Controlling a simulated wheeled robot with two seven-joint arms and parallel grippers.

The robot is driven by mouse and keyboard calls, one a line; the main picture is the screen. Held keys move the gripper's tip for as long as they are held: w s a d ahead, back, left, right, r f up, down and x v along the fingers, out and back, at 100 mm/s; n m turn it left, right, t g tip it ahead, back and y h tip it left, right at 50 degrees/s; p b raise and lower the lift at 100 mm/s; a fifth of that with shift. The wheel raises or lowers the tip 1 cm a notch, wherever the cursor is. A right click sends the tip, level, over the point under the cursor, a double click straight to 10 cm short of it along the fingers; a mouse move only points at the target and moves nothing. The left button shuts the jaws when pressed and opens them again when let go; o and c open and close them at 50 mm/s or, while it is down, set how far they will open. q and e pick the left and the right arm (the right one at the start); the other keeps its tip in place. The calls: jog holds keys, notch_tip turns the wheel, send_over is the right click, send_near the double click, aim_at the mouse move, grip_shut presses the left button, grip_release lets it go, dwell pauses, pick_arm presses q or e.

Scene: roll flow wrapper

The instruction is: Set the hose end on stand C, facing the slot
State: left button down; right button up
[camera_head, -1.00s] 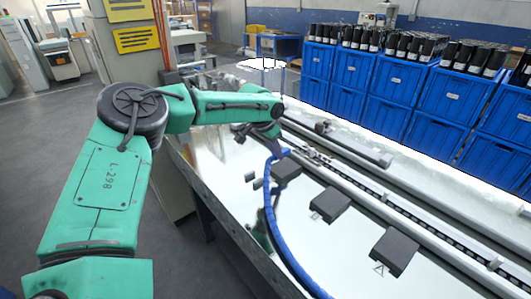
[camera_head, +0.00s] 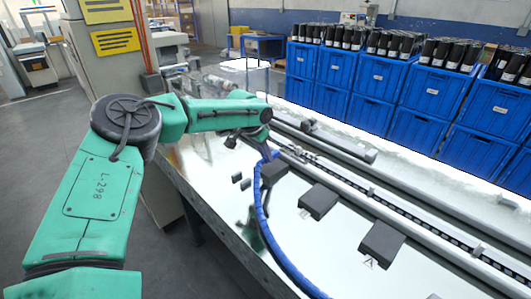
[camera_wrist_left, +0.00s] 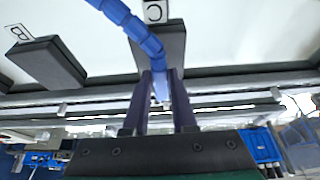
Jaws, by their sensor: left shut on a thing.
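My left gripper (camera_wrist_left: 160,82) is shut on the blue hose (camera_head: 267,227), close to its end, as the left wrist view shows. The hose curves from there toward the front of the bench. I cannot pick out the slot for sure. My right gripper is not in view.
Stand B (camera_head: 318,201) and a nearer dark stand (camera_head: 382,244) lie in a row to the right. Long rails (camera_head: 400,205) run behind the stands. Two small dark blocks (camera_head: 245,184) sit left of the hose. Blue crates (camera_head: 425,90) stand behind the bench.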

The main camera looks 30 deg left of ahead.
pick_arm(q)
jog(key=shift+f+b, duration=0.55)
jog(key=shift+f, duration=0.6)
jog(key=shift+f+b, duration=0.35)
jog(key=shift+f, duration=0.1)
jog(key=c, duration=0.6)
grip_release()
jog(key=shift+c, duration=0.2)
jog(key=shift+r, duration=0.1)
jog(key=v, duration=1.4)
jog(key=shift+r, duration=0.2)
jog(key=shift+s, duration=0.1)
